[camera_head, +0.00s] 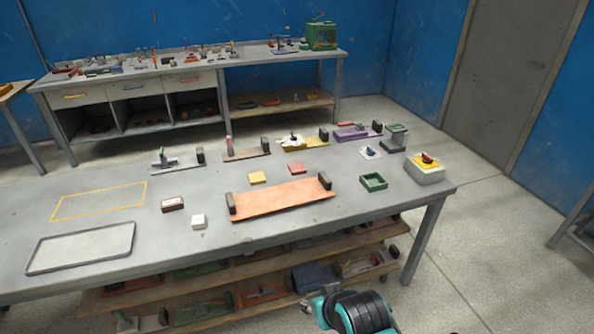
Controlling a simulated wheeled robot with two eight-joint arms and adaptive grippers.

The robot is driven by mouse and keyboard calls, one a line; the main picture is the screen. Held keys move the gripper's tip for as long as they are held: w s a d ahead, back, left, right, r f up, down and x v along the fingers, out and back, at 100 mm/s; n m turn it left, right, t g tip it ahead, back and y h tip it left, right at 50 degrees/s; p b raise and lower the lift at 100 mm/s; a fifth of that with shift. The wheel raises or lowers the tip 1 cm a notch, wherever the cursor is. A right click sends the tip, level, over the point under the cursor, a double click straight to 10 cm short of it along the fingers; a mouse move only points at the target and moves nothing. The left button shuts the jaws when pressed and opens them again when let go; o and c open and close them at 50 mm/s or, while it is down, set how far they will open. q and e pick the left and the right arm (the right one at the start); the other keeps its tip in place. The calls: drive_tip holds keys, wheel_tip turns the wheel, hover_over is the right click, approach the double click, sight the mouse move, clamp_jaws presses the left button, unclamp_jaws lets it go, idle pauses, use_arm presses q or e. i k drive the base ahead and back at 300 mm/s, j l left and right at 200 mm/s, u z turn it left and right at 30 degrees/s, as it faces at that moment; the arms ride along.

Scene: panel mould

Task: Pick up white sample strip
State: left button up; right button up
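I cannot make out a clear white strip on the grey table (330,168). A small white block (198,222) lies near the front edge, left of a long orange panel mould (275,200) with dark end blocks. A small white plate (370,153) with a dark piece on it lies at the back right. Neither gripper's fingers show. A teal and black part of my own arm is at the bottom edge, in front of the table.
A pale tray (82,248) and a yellow outlined area (99,200) are at the left. Several small fixtures line the back edge. A lower shelf holds more parts.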

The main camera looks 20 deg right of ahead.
sight(198, 222)
drive_tip(key=i+j, duration=0.15)
drive_tip(key=i, duration=0.35)
drive_tip(key=i+j, duration=0.15)
drive_tip(key=i, duration=0.35)
drive_tip(key=i+j, duration=0.15)
drive_tip(key=i, duration=0.35)
